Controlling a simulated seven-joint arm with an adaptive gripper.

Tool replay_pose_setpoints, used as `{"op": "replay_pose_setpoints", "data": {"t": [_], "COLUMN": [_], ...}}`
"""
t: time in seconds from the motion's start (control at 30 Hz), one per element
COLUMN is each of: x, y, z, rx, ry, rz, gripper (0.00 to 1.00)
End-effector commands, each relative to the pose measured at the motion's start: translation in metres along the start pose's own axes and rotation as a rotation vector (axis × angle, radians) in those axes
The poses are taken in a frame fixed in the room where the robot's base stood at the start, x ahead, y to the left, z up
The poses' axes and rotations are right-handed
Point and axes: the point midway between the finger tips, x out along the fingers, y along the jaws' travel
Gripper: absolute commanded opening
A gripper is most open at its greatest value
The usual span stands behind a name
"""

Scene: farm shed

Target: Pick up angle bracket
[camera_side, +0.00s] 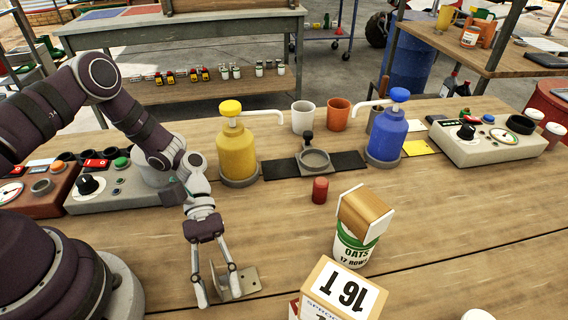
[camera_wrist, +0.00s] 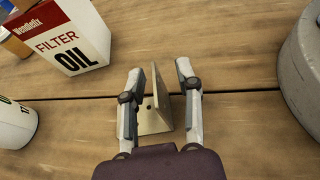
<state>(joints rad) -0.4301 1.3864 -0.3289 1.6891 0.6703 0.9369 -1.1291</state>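The metal angle bracket (camera_side: 248,282) lies on the wooden table in the lower part of the side view, one plate flat and one plate standing up. My gripper (camera_side: 219,299) points down at it with its fingers apart. In the wrist view, the bracket (camera_wrist: 161,105) shows between the two fingers of my gripper (camera_wrist: 160,68), with its upright plate in the gap. A space shows between that plate and the right finger. The left finger partly covers the flat plate. Whether the left finger touches the bracket is unclear.
A filter oil box (camera_wrist: 77,38) and a white can (camera_wrist: 15,124) stand left in the wrist view. In the side view, a box marked 16 T (camera_side: 342,290) and an oats can (camera_side: 353,250) stand right of the bracket. A red cylinder (camera_side: 320,190) and yellow pump bottle (camera_side: 237,155) stand behind.

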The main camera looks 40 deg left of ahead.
Motion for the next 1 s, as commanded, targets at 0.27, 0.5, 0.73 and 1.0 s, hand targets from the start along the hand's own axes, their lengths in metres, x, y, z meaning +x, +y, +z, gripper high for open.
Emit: {"op": "replay_pose_setpoints", "data": {"t": [0.27, 0.5, 0.73, 1.0], "x": [0.0044, 0.0042, 0.0042, 0.0039], "y": [-0.0003, -0.0003, -0.0003, -0.0002], "z": [-0.0004, -0.0004, -0.0003, 0.0003], "rx": [0.0, 0.0, 0.0, 0.001], "ry": [0.003, 0.003, 0.003, 0.003], "rz": [0.0, 0.0, 0.0, 0.0], "gripper": [0.33, 0.02, 0.0, 0.0]}}
